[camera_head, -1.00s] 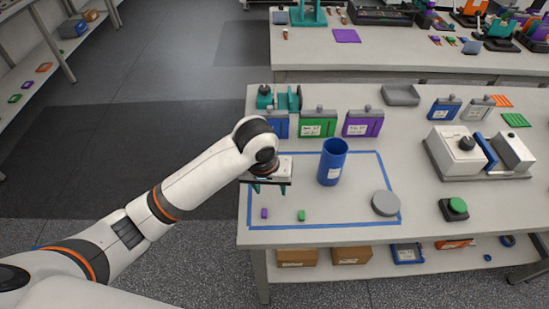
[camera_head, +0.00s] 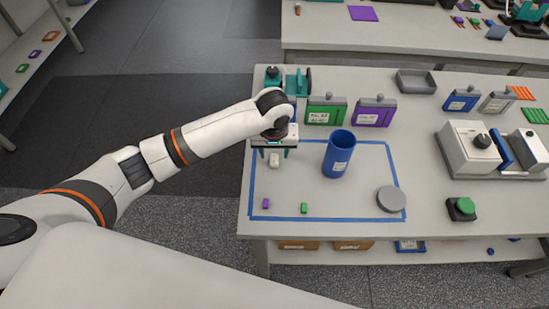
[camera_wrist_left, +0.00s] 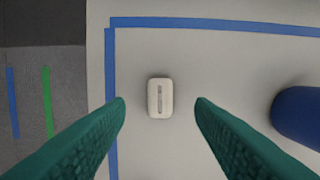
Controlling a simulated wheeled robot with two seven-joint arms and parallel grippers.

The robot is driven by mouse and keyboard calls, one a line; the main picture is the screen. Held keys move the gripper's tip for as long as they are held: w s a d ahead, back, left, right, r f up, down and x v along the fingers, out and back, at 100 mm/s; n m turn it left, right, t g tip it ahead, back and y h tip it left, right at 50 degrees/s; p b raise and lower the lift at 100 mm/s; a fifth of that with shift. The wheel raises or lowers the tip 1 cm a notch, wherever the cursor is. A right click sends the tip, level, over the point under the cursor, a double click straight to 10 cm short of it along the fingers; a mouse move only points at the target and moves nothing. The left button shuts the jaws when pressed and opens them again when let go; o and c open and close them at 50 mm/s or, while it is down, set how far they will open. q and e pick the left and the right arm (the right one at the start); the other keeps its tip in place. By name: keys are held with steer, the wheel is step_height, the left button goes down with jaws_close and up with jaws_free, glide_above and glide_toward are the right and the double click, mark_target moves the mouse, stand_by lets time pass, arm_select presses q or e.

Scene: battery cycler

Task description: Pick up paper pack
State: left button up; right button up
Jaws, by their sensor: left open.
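The likely paper pack is a small white block (camera_head: 274,160) with a grey slot mark on top. It lies on the table inside the blue tape outline. In the left wrist view the white block (camera_wrist_left: 160,98) sits between and ahead of the two green fingers, touching neither. My left gripper (camera_head: 273,151) is open and points down above the white block. Its two fingertips also show in the left wrist view (camera_wrist_left: 160,103), spread wide and empty. My right gripper is not in view.
A blue cylinder (camera_head: 339,156) stands right of the gripper; it also shows in the wrist view (camera_wrist_left: 299,115). A grey lid (camera_head: 391,199), a purple piece (camera_head: 266,203) and a green piece (camera_head: 304,208) lie nearer. Green (camera_head: 325,110) and purple (camera_head: 374,112) packs stand behind.

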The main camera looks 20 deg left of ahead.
mark_target(274, 159)
arm_select(q)
step_height(274, 159, down, 3)
steer(key=shift+w+f+p, duration=0.1)
steer(key=shift+w+p, duration=0.05)
steer(key=shift+p, duration=0.15)
steer(key=shift+w+f, duration=0.1)
steer(key=shift+f, duration=0.1)
steer(key=c, duration=1.1)
steer(key=shift+o, duration=0.2)
step_height(274, 159, up, 10)
steer(key=b, duration=0.1)
steer(key=shift+b, duration=0.3)
